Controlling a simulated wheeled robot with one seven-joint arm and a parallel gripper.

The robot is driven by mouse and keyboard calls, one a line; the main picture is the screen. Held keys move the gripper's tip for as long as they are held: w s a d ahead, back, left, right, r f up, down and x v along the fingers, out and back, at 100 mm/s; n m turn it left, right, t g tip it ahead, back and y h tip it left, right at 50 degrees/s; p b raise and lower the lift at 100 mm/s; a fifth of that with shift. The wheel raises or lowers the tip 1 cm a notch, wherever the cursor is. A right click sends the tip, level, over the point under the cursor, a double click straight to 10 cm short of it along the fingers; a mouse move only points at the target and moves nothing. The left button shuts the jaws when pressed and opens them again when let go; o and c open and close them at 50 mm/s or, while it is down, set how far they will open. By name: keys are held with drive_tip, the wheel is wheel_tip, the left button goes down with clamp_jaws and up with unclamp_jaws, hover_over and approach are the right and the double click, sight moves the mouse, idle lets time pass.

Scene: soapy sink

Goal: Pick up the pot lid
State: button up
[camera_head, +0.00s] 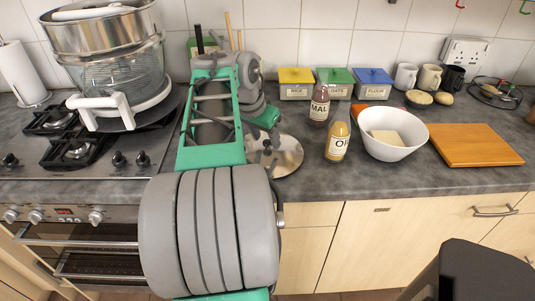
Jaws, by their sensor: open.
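The pot lid (287,158) is a shiny round metal disc lying on the grey worktop, left of the bottles. Its left part is hidden behind my arm. A small dark shape, perhaps its knob, shows near its upper left. My gripper (266,121) is just behind and above the lid's upper left side. It is open, and nothing shows between its jaws. Its fingers are hard to make out, and I cannot tell whether they touch the lid.
A brown MALT bottle (319,106) and a yellow-capped oil bottle (337,142) stand right of the lid. A white bowl (393,145) and wooden board (476,145) are farther right. Three labelled tins (335,84) stand behind.

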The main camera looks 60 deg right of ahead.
drive_tip(key=shift+x, duration=1.1)
drive_tip(key=shift+c, duration=0.5)
clamp_jaws()
